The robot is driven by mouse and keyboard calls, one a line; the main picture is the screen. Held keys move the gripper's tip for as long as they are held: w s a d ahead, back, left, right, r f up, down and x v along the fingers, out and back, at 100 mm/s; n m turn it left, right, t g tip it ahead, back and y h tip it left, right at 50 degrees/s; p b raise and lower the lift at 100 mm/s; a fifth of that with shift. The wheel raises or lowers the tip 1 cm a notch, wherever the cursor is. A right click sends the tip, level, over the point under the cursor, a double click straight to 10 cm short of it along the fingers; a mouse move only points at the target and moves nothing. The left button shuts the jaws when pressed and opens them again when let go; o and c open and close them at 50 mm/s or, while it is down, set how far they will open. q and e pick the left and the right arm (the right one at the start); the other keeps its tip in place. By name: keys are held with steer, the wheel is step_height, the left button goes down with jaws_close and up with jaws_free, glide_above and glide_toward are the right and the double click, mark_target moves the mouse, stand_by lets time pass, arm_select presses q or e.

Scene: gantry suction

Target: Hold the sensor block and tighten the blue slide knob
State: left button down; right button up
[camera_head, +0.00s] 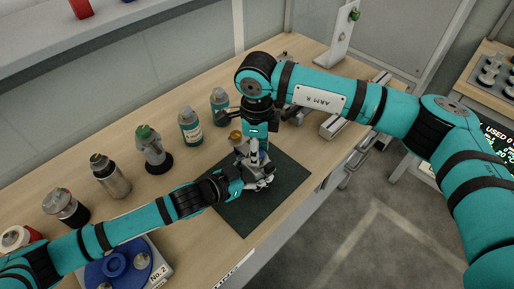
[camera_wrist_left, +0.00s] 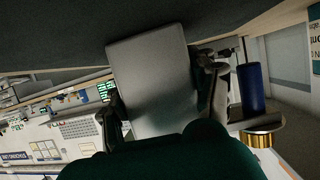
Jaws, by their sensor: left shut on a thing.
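The grey sensor block (camera_wrist_left: 150,85) fills the middle of the left wrist view, between the two fingers of my left gripper (camera_wrist_left: 162,100). In the head view my left gripper (camera_head: 250,180) is shut on it over the dark mat (camera_head: 287,183). A blue cylinder (camera_wrist_left: 250,88), apparently the slide knob, stands to the right of the block in the wrist view, with a brass-coloured round part (camera_wrist_left: 258,138) near it. My right gripper (camera_head: 254,150) points down just above the left one. Its fingertips are small and crowded, so its opening and any contact with the knob are unclear.
Several bottles and fixtures, including a teal-labelled bottle (camera_head: 190,127) and a steel flask (camera_head: 110,176), line the bench's back left. A blue round fixture (camera_head: 113,266) sits at the front left. Metal rails (camera_head: 340,122) lie at the right. The mat's front right is clear.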

steer(key=m, duration=0.4)
steer(key=shift+m, duration=0.4)
steer(key=o, duration=1.2)
steer(key=shift+c, duration=0.2)
step_height(320, 180, up, 12)
